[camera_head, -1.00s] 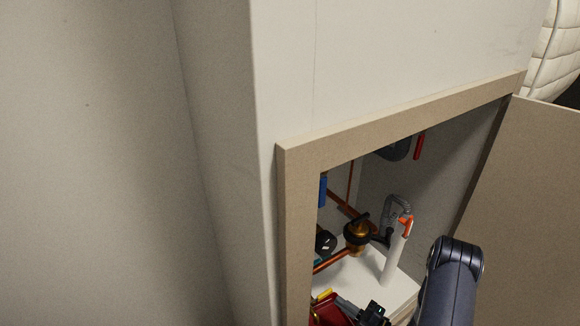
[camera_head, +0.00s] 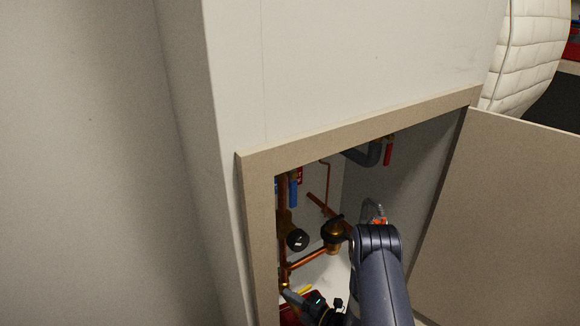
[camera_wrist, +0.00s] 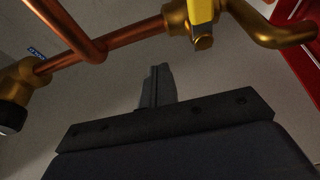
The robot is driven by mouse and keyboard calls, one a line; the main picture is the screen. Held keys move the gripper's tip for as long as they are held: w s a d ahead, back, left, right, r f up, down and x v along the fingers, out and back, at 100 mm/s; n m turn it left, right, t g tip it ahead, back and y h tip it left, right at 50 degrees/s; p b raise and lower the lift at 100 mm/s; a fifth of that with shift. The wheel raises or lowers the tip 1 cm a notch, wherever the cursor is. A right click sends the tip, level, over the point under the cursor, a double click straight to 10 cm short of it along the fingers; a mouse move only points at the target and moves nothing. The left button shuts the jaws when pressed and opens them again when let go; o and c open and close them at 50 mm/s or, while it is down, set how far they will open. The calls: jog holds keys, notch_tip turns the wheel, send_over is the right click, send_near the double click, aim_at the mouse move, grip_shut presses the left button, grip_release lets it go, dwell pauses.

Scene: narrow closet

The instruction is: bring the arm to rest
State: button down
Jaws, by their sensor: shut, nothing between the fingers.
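My gripper (camera_head: 288,295) is low inside the open wall cupboard in the head view, near the copper pipes. My arm reaches into the opening from the lower right. In the wrist view the fingers of my gripper (camera_wrist: 156,84) are together, with nothing between them. A copper pipe (camera_wrist: 125,38) with brass fittings runs across the top of that view, beyond the fingertips. No contact between fingers and pipe can be made out.
The cupboard frame (camera_head: 350,130) borders the opening, and its door (camera_head: 500,210) stands open at right. Inside are a brass valve (camera_head: 333,230), a black round gauge (camera_head: 297,240), a blue handle (camera_head: 293,193) and a red handle (camera_head: 388,154). A yellow handle (camera_wrist: 200,12) shows in the wrist view.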

jog(key=s+a, duration=0.1)
jog(key=s+a+p, duration=0.1)
jog(key=shift+s+a+r, duration=0.1)
jog(key=shift+s+a, duration=0.05)
jog(key=shift+a, duration=0.2)
